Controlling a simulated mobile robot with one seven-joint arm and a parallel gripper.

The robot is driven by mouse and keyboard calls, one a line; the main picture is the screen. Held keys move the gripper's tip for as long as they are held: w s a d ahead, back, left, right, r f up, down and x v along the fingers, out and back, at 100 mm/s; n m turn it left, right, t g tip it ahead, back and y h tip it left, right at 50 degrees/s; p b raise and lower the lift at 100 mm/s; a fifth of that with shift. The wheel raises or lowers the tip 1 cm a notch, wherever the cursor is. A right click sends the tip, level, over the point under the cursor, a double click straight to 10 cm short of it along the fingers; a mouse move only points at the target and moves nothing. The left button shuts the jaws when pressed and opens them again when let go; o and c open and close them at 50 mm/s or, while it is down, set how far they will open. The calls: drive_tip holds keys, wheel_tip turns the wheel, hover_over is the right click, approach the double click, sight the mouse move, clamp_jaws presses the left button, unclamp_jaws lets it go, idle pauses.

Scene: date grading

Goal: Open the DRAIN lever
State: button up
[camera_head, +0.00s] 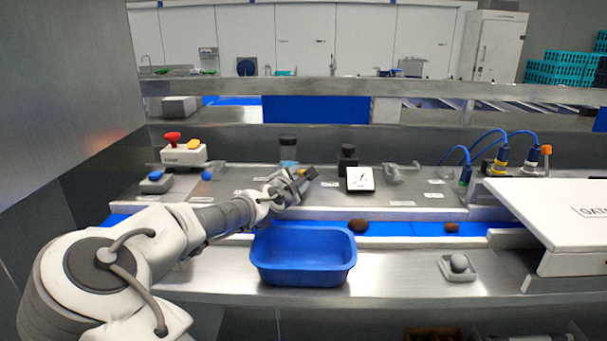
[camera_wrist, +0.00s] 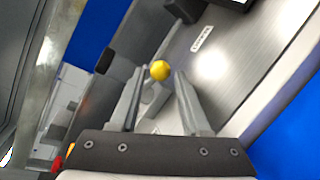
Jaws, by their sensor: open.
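A round yellow knob (camera_wrist: 160,70) shows in the wrist view just past and between my fingertips. A grey piece (camera_wrist: 154,97) lies below it, between the fingers. I take this to be the lever, but no readable DRAIN label confirms it. My gripper (camera_wrist: 155,80) is open, its two grey fingers on either side of the knob's line. I cannot tell whether they touch it. In the head view my gripper (camera_head: 303,180) is over the steel panel, left of the white dial gauge (camera_head: 360,180). A small yellow spot (camera_head: 312,172) shows at its tip.
A blue tub (camera_head: 303,262) stands in front of my gripper. Two brown dates (camera_head: 358,226) (camera_head: 452,227) lie on the blue belt (camera_head: 400,230). A black-capped fitting (camera_head: 347,155) stands behind the gauge. A red-knobbed box (camera_head: 183,152) is left. A white GATE cover (camera_head: 550,215) is right.

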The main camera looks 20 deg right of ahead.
drive_tip(key=shift+x, duration=2)
clamp_jaws()
